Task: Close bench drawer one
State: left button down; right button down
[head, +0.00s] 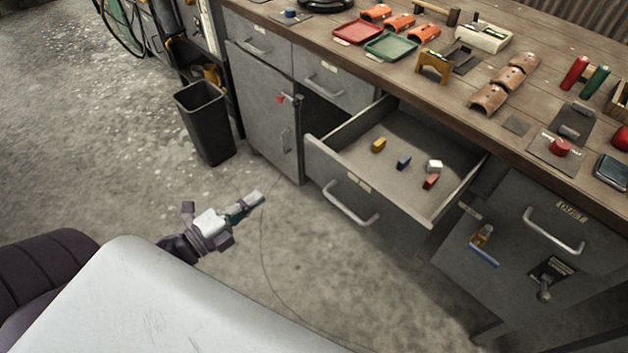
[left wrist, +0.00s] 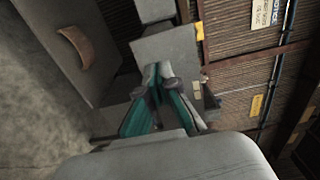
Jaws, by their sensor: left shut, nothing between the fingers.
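A grey bench drawer (head: 335,177) stands pulled out below the worktop in the head view. It has a bar handle (head: 350,205) and a small label too small to read. Inside lie a yellow block, a blue block, a white block and a red block. My left gripper (head: 258,198) is left of the drawer front, apart from it, over the floor. It is shut and empty; its teal fingers (left wrist: 157,76) meet in the left wrist view. A grey panel with a curved handle (left wrist: 75,47) shows there at the left. My right gripper is out of view.
The workbench (head: 330,55) carries trays, orange and brown curved pieces and tools. Two shut drawers and a cabinet door (head: 265,115) with a red-tagged key lie left of the open drawer. A black bin (head: 205,120) stands on the floor. A grey door (head: 510,250) with a handle is at the right.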

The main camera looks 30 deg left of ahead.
aim_at(309, 160)
pick_arm(q)
jog(key=x, duration=1.2)
jog(key=shift+w+d+r, duration=0.1)
jog(key=shift+w, duration=0.25)
jog(key=shift+w+d, duration=0.2)
jog(key=shift+w, duration=0.3)
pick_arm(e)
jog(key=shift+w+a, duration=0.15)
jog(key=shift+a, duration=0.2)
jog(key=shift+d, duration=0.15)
pick_arm(q)
jog(key=shift+w, duration=0.15)
